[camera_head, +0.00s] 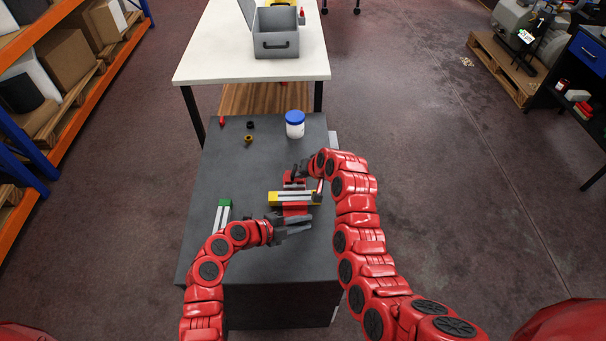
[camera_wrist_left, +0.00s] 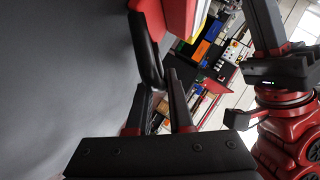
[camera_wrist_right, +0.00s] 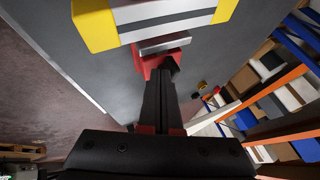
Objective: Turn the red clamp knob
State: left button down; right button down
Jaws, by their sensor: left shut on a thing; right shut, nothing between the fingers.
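The red clamp (camera_head: 294,210) sits on the dark table around a pale bar with yellow ends (camera_head: 275,198). In the left wrist view, the clamp's red body (camera_wrist_left: 178,14) is at the top, with a dark handle (camera_wrist_left: 148,48) reaching down from it. My left gripper (camera_head: 300,228) is at the near side of the clamp, its fingers (camera_wrist_left: 166,88) shut on the dark handle, whose end is partly hidden. My right gripper (camera_head: 301,168) is at the far side of the clamp. Its fingers (camera_wrist_right: 160,75) are shut and empty, close to the clamp's red end (camera_wrist_right: 152,62).
A green-ended bar (camera_head: 223,213) lies left of my left gripper. A white jar with a blue lid (camera_head: 295,124) and several small parts (camera_head: 248,139) stand at the table's back. A white table with a grey toolbox (camera_head: 277,40) stands beyond. The table's left side is mostly clear.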

jog(key=shift+s+a+f+m+t+h, duration=0.1)
jog(key=shift+s+a+m+t+h, duration=0.15)
jog(key=shift+m, duration=0.35)
jog(key=shift+a+m+t+h, duration=0.15)
jog(key=shift+m+h, duration=0.2)
jog(key=shift+m, duration=0.25)
